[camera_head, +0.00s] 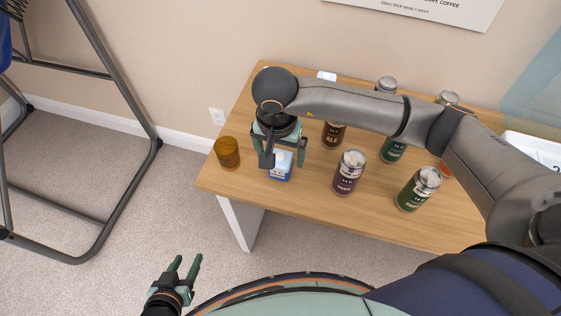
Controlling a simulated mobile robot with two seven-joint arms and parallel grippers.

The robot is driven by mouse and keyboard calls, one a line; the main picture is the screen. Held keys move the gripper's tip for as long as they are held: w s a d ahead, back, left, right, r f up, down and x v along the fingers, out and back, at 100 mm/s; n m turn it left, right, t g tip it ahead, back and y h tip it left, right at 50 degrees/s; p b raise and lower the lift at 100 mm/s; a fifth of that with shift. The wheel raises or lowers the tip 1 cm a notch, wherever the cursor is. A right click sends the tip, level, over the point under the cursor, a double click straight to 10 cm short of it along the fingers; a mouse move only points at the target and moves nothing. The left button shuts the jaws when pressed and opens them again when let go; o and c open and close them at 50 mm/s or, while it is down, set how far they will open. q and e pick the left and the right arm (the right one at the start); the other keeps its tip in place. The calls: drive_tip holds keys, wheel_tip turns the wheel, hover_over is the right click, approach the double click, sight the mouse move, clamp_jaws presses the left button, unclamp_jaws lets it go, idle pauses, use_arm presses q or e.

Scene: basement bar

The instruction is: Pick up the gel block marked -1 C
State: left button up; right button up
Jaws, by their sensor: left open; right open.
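A small blue and white block (281,171) stands near the front left of the wooden table; its marking is too small to read. My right gripper (284,160) is open over this block, with one finger on each side of it; I cannot tell whether they touch it. Another white and blue item (326,76) shows partly at the back of the table behind my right arm, and its marking cannot be read. My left gripper (187,268) is open and empty, low over the carpet in front of the table.
An amber cup (227,153) stands at the table's left edge (207,182). Several cans stand to the right, including a purple can (348,172) and a green can (418,189). A white item (532,150) is at the far right. A dark metal frame (115,75) stands on the left.

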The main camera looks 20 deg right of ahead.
drive_tip(key=shift+w+d+f, duration=0.15)
drive_tip(key=shift+w+f, duration=0.05)
drive_tip(key=shift+f, duration=1.15)
drive_tip(key=shift+w+d+f, duration=0.1)
drive_tip(key=shift+w+f, duration=0.05)
drive_tip(key=shift+f, duration=1.2)
drive_tip(key=shift+r, duration=0.1)
clamp_jaws()
